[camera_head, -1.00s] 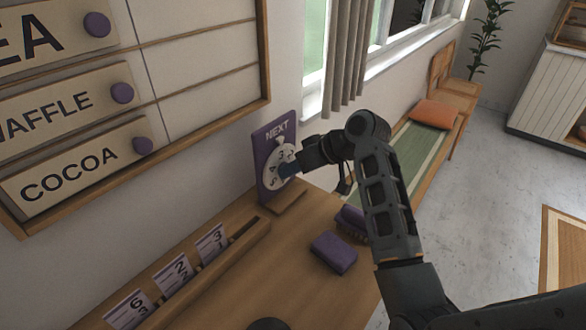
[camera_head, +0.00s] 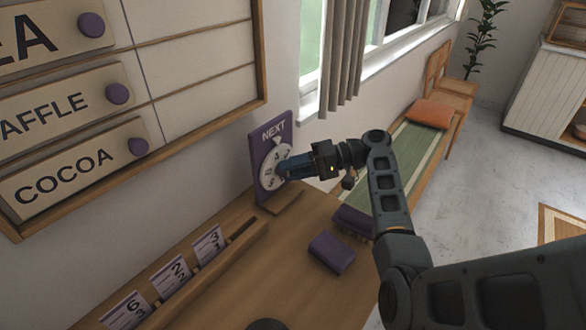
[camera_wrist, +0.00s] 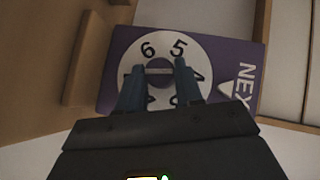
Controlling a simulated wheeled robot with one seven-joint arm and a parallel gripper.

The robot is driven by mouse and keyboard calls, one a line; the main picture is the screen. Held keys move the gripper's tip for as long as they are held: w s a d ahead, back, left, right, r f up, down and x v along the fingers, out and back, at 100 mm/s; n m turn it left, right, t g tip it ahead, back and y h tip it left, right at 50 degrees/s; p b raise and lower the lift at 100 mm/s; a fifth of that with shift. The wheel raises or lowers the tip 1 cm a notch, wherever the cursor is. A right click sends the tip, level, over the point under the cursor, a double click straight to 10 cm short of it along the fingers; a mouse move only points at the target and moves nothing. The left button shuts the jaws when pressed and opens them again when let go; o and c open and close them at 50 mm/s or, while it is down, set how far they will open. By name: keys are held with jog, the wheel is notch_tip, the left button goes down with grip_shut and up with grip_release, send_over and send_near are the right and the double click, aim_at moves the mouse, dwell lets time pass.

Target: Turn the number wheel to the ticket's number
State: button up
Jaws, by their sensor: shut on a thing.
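The number wheel (camera_head: 270,176) is a white disc with dark digits on a purple upright board (camera_head: 283,128) headed NEXT. In the wrist view the wheel (camera_wrist: 162,45) shows 6 and 5 clearly; digits nearer the white pointer (camera_wrist: 228,89) are partly hidden by a finger. My gripper (camera_wrist: 160,74) is shut on the grip bar (camera_wrist: 160,71) at the wheel's centre. In the head view my gripper (camera_head: 284,168) reaches the wheel from the right. Tickets with large numbers 6 (camera_head: 127,311), 2 (camera_head: 172,277) and 3 (camera_head: 209,246) stand in the wooden rack.
The wooden rack (camera_head: 236,238) runs along the counter (camera_head: 285,285) by the wall. A purple block (camera_head: 331,252) and a purple brush-like item (camera_head: 353,221) lie below my arm. A menu board (camera_head: 205,90) hangs left. A bench (camera_head: 405,160) stands beyond the counter.

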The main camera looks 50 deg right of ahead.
jog(key=shift+a+f+m+t+y, duration=0.15)
jog(key=shift+f+m+t+y, duration=0.15)
jog(key=shift+m+y, duration=0.35)
jog(key=o, duration=1)
jog(key=shift+r, duration=0.1)
jog(key=shift+o, duration=0.2)
jog(key=f+b+v, duration=0.1)
jog(key=b+v, duration=0.1)
jog(key=v, duration=0.5)
jog(key=shift+s+d+r, duration=0.25)
jog(key=shift+d+r, duration=0.1)
jog(key=shift+r, duration=0.15)
